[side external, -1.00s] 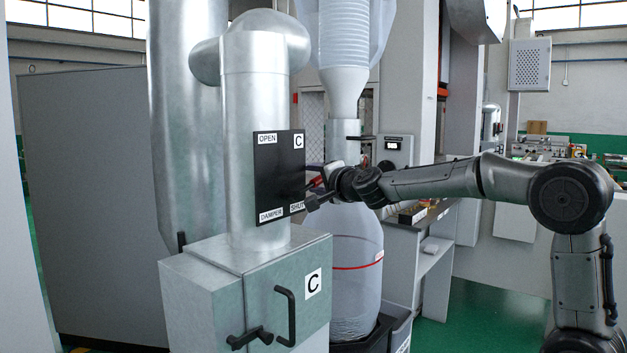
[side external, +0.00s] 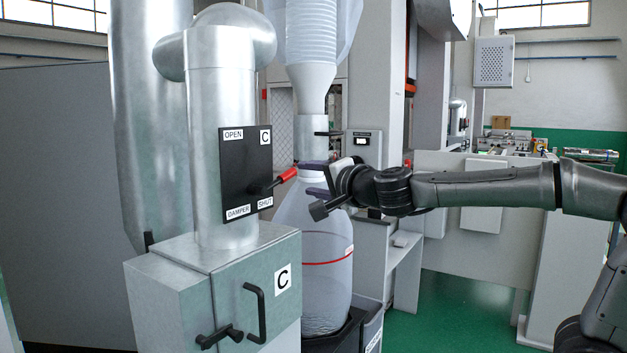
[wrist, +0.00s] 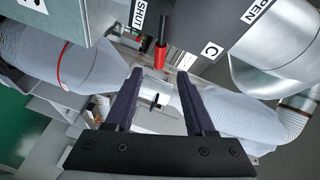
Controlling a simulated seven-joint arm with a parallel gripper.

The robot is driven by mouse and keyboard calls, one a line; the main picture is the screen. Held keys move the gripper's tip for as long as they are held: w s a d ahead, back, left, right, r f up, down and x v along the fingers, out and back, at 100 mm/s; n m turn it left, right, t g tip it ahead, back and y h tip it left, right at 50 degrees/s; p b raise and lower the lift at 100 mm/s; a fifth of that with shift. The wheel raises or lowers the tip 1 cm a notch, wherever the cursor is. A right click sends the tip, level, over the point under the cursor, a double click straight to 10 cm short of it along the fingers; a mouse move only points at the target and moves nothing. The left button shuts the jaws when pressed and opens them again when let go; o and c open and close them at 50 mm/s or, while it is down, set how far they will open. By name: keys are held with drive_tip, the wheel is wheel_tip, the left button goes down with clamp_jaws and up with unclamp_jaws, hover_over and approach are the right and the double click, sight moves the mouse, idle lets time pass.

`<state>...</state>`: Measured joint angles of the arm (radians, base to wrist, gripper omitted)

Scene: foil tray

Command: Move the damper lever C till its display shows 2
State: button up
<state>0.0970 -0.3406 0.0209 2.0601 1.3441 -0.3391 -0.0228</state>
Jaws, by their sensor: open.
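The damper plate C (side external: 246,174) is black, mounted on a metal duct, with OPEN at the top and SHUT at the lower right. Its lever (side external: 286,175) has a red grip and points right and slightly up, nearer SHUT than OPEN. The red grip (wrist: 161,55) also shows in the wrist view. My gripper (side external: 303,178) is open, to the right of the grip. In the wrist view my gripper's fingertips (wrist: 160,74) stand on either side of the grip's end line, with no visible contact. A small display box (side external: 361,141) is behind; its reading is too small to tell.
A cabinet marked C (side external: 250,290) with black handles stands below the plate. A translucent bag (side external: 320,235) with a red band hangs close behind and below my gripper. A grey bench (side external: 400,250) stands to the right. Green floor shows beyond.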

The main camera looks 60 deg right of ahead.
drive_tip(key=shift+s+a, duration=0.15)
drive_tip(key=shift+s, duration=0.2)
